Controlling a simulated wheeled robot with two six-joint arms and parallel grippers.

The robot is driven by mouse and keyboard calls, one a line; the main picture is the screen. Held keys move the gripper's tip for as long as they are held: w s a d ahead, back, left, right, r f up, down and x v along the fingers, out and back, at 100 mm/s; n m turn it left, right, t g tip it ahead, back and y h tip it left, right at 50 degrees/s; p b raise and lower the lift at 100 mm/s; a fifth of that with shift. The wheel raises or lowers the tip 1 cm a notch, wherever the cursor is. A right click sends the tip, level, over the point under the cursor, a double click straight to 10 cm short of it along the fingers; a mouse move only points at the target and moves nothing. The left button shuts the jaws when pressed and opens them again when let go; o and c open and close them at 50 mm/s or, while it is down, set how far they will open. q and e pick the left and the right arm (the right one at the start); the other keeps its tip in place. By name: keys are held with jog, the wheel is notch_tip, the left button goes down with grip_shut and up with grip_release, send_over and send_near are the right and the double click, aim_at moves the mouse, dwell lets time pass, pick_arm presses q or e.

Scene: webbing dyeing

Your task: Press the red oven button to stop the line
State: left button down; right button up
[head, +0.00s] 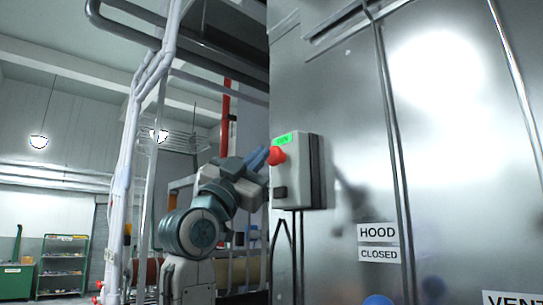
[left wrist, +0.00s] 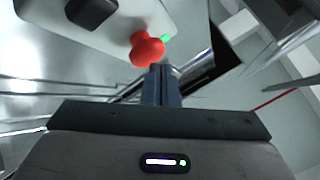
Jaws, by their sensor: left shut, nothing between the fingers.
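The red button (head: 277,156) is a mushroom knob on the left side of a grey control box (head: 312,160) mounted on the steel oven wall. A green label sits just above it. My left gripper (head: 262,157) is at the left of the button, with its blue fingers shut and empty. In the left wrist view the red button (left wrist: 147,50) is just beyond the tips of the shut fingers (left wrist: 161,75). I cannot tell whether the tips touch it. My right gripper is not in view.
The shiny steel oven wall (head: 350,100) fills the right side, with signs reading HOOD (head: 377,232) and CLOSED (head: 379,254). A black switch (head: 280,192) is below the button. White pipes (head: 128,170) rise at the left. A green shelf (head: 62,262) stands far back.

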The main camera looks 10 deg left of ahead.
pick_arm(q)
jog(key=shift+w, duration=0.1)
dwell(0.4)
jog(key=shift+w+d, duration=0.3)
jog(key=shift+w, duration=0.05)
dwell(0.5)
dwell(0.3)
jog(key=shift+s+a, duration=0.6)
jog(key=shift+s, duration=0.15)
jog(key=shift+b, duration=0.3)
jog(key=s+a, duration=0.1)
jog(key=s, duration=0.1)
jog(key=s+a+b, duration=0.1)
jog(key=s+a, duration=0.1)
dwell(0.7)
